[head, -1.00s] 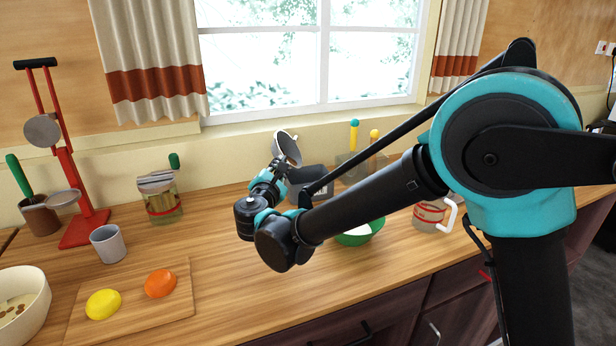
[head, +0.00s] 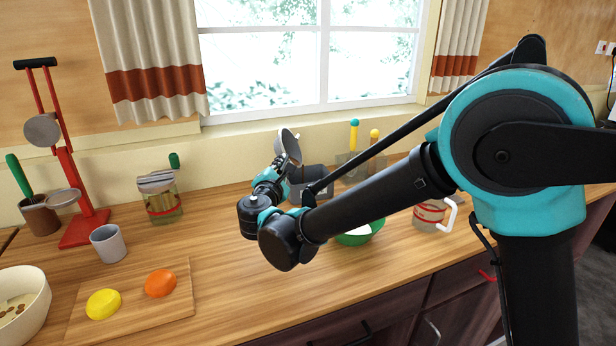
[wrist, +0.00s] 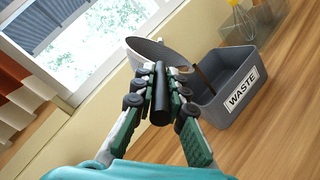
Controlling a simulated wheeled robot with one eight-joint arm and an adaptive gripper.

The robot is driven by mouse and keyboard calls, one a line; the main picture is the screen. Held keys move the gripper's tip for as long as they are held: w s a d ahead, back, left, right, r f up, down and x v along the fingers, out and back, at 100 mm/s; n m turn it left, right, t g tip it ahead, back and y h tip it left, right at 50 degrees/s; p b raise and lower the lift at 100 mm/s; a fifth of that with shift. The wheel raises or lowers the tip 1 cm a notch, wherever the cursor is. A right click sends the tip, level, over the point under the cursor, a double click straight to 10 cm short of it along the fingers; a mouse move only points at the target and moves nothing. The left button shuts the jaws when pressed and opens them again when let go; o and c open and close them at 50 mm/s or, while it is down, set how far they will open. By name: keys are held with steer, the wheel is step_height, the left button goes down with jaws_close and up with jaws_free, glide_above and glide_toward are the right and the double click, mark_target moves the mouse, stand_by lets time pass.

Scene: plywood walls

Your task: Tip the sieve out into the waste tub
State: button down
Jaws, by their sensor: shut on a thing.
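My gripper (wrist: 160,95) is shut on the black handle of the sieve (wrist: 155,50). In the head view the sieve (head: 290,146) is held up above the counter, its round face turned steeply on its side. The grey waste tub (wrist: 232,97), with a white WASTE label, stands on the counter just to the right of the gripper in the wrist view. In the head view the tub (head: 318,178) is partly hidden behind my gripper (head: 279,170) and arm. I cannot see what is inside the sieve.
A green bowl (head: 362,236) with white contents and a jug (head: 430,214) stand to the right, partly behind my arm. A glass jar (head: 162,203), grey cup (head: 108,243) and cutting board (head: 140,318) with lemon and orange halves are left. The window wall is close behind.

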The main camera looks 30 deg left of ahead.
steer(key=shift+w+d+r+m, duration=0.15)
steer(key=shift+d+m, duration=0.25)
steer(key=shift+m, duration=0.3)
stand_by(0.5)
